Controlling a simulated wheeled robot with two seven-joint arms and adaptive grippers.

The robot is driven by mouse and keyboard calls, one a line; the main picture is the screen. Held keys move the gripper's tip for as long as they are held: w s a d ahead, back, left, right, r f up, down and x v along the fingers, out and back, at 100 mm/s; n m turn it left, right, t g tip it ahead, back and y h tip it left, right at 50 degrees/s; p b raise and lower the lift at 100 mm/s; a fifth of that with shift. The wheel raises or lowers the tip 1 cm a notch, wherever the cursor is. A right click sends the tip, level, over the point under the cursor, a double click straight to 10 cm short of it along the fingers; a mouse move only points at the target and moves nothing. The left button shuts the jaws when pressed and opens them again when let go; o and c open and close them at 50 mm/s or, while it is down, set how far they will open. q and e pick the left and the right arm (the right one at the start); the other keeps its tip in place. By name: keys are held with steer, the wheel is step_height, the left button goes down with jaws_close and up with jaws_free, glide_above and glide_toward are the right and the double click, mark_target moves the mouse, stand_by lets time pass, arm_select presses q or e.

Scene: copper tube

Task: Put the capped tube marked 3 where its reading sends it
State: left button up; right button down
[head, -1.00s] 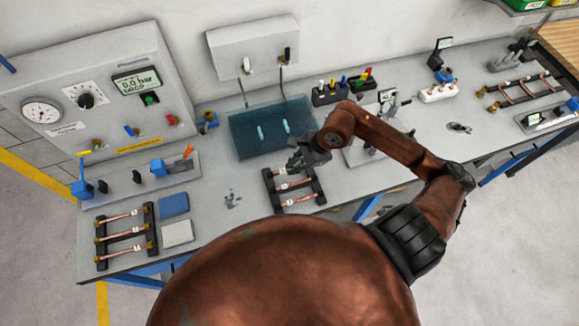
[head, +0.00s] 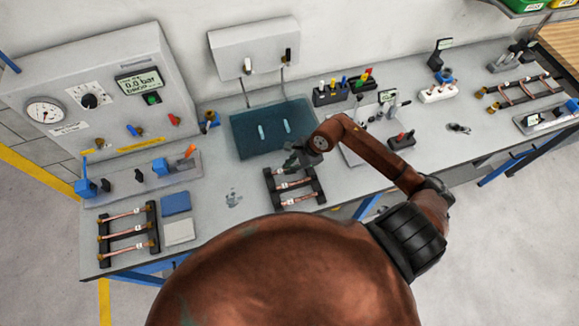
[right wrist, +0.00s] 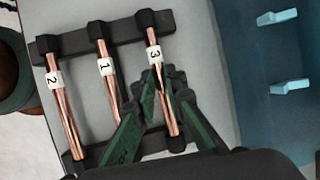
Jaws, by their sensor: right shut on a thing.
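The capped tube marked 3 (right wrist: 153,53) is a copper tube with a black cap and a white label, lying at the right end of a black rack (right wrist: 78,42) in the right wrist view. Tubes marked 1 (right wrist: 107,67) and 2 (right wrist: 54,80) lie beside it in the same rack. My right gripper (right wrist: 160,84) is shut on tube 3 just below its label; its fingers hide part of the tube. In the head view my right gripper (head: 297,160) is at the far end of the middle rack (head: 320,187). My left gripper is not in view.
A blue water bath (head: 245,148) lies just behind the rack. A gauge panel (head: 60,85) stands at the left. Another rack of tubes (head: 102,257) is at the front left, with blue and grey pads beside it. More fixtures stand along the right bench.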

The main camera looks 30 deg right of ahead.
steer(key=shift+f, duration=0.15)
steer(key=c, duration=2)
jaws_free()
